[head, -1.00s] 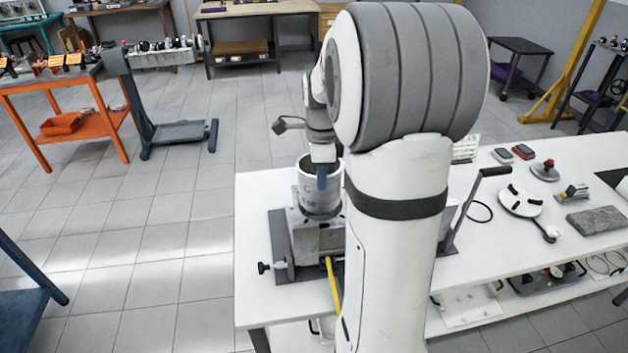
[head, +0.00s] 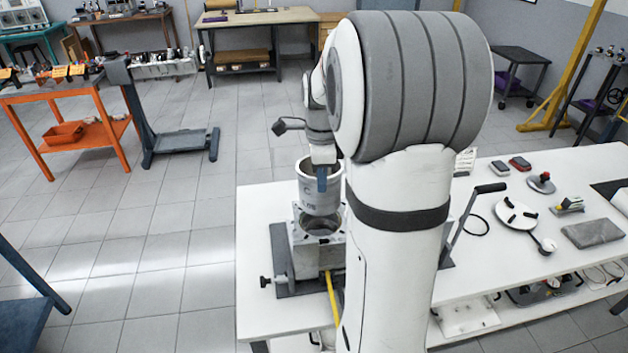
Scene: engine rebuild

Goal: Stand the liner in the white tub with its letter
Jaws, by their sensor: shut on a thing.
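The liner (head: 317,196) is a light grey open-topped cylinder with dark marking on its side. My gripper (head: 321,178) is shut on its near wall at the rim. The liner hangs upright just above a grey metal block (head: 307,262), whose round bore (head: 320,226) shows below it. The block sits on a dark base on the white bench's left end. My arm hides part of the liner's right side. I cannot make out the letter on it. I see no white tub that I can be sure of.
The white bench (head: 255,215) runs to the right. A round white plate (head: 518,214), a grey slab (head: 593,233) and small tools lie on it. A black-handled lever (head: 488,188) stands right of my arm. Floor left of the bench is clear; an orange table (head: 75,150) stands beyond.

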